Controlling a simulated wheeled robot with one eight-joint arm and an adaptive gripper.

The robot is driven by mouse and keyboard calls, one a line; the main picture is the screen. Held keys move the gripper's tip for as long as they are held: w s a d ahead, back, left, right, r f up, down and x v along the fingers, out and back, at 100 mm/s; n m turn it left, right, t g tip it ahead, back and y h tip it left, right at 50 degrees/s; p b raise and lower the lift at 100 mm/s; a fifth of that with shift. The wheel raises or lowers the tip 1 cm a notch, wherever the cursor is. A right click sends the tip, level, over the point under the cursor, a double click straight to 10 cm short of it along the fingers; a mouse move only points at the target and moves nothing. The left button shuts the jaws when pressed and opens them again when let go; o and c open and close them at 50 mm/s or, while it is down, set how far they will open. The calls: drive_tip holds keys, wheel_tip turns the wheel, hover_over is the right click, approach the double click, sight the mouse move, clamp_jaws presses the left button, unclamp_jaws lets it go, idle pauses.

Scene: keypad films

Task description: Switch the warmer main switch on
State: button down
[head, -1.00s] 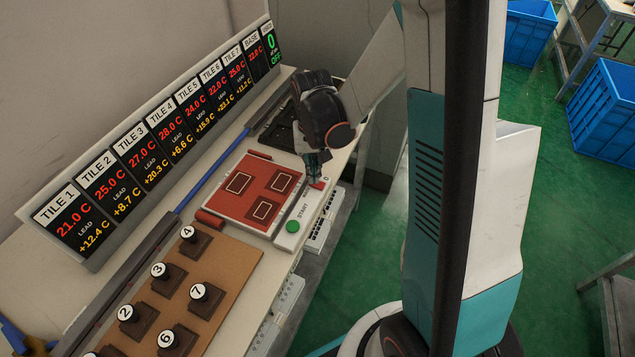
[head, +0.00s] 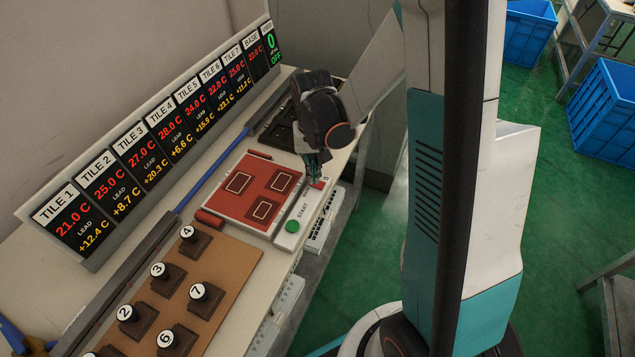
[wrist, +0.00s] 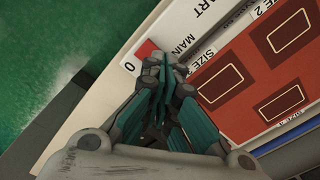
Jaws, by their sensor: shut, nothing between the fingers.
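The main switch is a small red piece (wrist: 146,49) on a white strip, between a "0" mark and the word MAIN in the wrist view. It also shows as a bit of red (head: 320,184) at the far end of the white strip in the head view. My gripper (head: 315,178) is shut and empty, pointing down over the switch end of the strip. In the wrist view the closed fingertips (wrist: 167,62) are right beside the red piece and cover part of it. I cannot tell whether they touch it. The display's last panel (head: 271,44) reads 0 and OFF.
A green START button (head: 292,226) sits on the same strip's near end. A red mat (head: 236,205) with outlined rectangles lies beside the strip. Numbered knobs stand on a brown board (head: 240,262). A row of tile displays (head: 150,135) runs along the back.

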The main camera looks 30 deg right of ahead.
drive_tip(key=shift+f+b, duration=0.75)
drive_tip(key=shift+f, duration=0.2)
idle(0.4)
drive_tip(key=shift+r, duration=0.15)
drive_tip(key=shift+r+p, duration=2.45)
drive_tip(key=shift+r, duration=0.95)
drive_tip(key=shift+r, duration=0.1)
drive_tip(key=s+a+r+n+t, duration=0.2)
drive_tip(key=s+r+t, duration=0.1)
drive_tip(key=s+r, duration=0.4)
drive_tip(key=s+a+r+n+t, duration=0.2)
drive_tip(key=s+r, duration=0.5)
drive_tip(key=r, duration=0.4)
drive_tip(key=shift+s+a+t, duration=0.15)
drive_tip(key=shift+a+t, duration=0.7)
drive_tip(key=shift+t, duration=0.25)
